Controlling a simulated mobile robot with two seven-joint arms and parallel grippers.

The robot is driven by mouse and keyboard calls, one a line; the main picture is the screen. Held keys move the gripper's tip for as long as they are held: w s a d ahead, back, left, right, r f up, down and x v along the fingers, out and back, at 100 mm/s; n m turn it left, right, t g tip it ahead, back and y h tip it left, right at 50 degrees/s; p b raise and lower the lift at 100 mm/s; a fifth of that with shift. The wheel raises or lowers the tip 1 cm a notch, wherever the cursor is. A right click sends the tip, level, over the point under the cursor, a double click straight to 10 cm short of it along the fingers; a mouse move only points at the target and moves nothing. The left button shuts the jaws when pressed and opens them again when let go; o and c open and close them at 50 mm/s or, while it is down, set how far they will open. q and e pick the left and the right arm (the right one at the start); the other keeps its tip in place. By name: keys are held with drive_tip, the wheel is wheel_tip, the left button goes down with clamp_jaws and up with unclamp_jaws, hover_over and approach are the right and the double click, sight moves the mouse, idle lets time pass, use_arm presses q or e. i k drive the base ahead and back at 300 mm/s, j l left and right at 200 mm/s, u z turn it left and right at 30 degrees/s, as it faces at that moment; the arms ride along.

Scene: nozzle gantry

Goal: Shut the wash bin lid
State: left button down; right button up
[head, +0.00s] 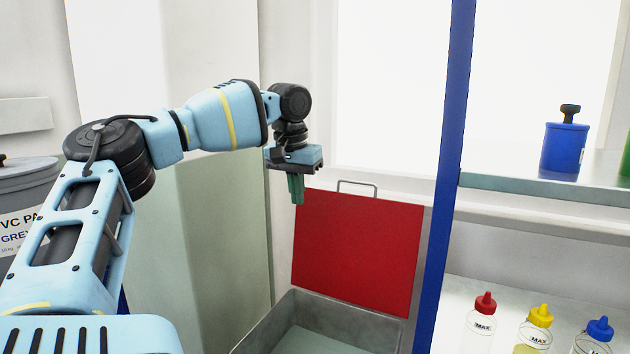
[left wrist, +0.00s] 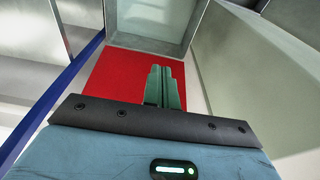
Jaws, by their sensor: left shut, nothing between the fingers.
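The wash bin (head: 262,330) is a grey open box at the bottom middle of the head view. Its red lid (head: 358,250) stands up, raised, at the back of the bin, with a thin metal handle (head: 357,186) on its top edge. My left gripper (head: 297,200) points down beside the lid's upper left corner, shut and empty. In the left wrist view the shut green fingers (left wrist: 162,85) overlap the red lid (left wrist: 110,75), and the bin (left wrist: 150,45) shows beyond it. Whether the fingers touch the lid I cannot tell. My right gripper is not in view.
A blue post (head: 446,170) stands just right of the lid. Squeeze bottles with red (head: 482,318), yellow (head: 537,332) and blue (head: 596,338) caps stand at the lower right. A blue container (head: 564,148) sits on a shelf above them. A grey bucket (head: 25,190) is at far left.

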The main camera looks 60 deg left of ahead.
sight(361, 251)
drive_tip(key=i+j, duration=0.15)
drive_tip(key=j, duration=0.2)
drive_tip(key=i+j, duration=0.35)
drive_tip(key=j, duration=0.3)
drive_tip(key=i+j, duration=0.2)
drive_tip(key=j, duration=0.1)
